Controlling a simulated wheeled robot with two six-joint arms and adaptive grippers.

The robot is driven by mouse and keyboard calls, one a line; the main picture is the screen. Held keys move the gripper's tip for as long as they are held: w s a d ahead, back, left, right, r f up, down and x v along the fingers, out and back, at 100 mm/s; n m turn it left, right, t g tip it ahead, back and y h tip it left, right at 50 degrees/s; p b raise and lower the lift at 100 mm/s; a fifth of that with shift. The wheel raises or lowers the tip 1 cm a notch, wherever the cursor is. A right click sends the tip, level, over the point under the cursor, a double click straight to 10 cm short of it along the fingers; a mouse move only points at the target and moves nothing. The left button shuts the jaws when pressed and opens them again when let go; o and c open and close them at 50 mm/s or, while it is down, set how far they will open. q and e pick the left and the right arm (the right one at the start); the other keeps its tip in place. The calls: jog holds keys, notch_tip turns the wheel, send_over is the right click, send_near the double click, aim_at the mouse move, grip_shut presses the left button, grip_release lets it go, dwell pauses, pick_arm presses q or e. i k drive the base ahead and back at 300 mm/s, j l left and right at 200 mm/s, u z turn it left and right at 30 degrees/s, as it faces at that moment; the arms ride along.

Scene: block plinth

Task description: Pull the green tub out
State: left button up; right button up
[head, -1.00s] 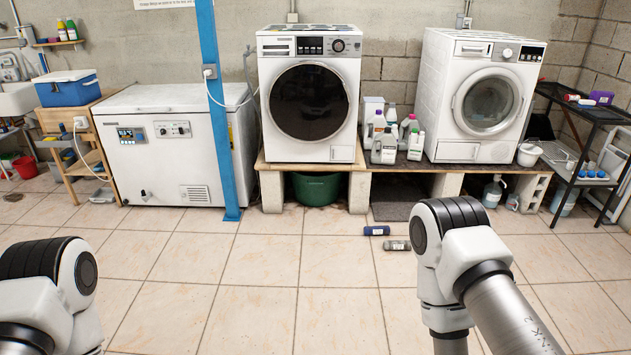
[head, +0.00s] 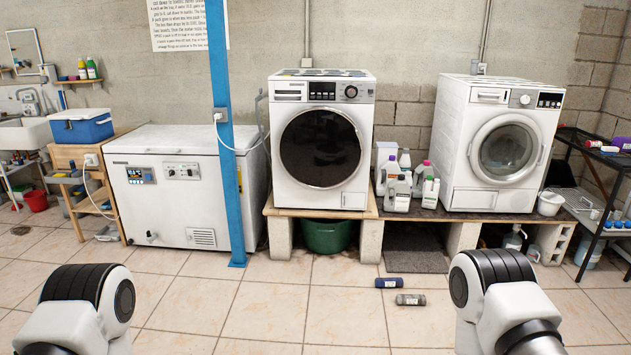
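The green tub (head: 326,237) sits on the floor under the wooden shelf of the plinth, below the left washing machine. It stands between two block supports, and its upper rim is close under the board. Its back is hidden in shadow. My two arms show only as upper links at the lower left and lower right of the head view. Both grippers are out of the frame, and neither arm touches the tub.
Two cylinders, one blue (head: 397,283) and one grey (head: 411,300), lie on the tiles right of the tub. Block supports (head: 370,241) flank the tub. A blue post (head: 221,150) stands to the left by a chest freezer (head: 180,190). The tiles before the tub are clear.

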aim_at(321, 235)
jog(key=i+l+z, duration=0.3)
jog(key=i, duration=1.1)
jog(key=i+l+z, duration=0.1)
jog(key=i+z, duration=0.2)
jog(key=i, duration=1.1)
jog(key=i+j+z, duration=0.1)
jog(key=i, duration=1.4)
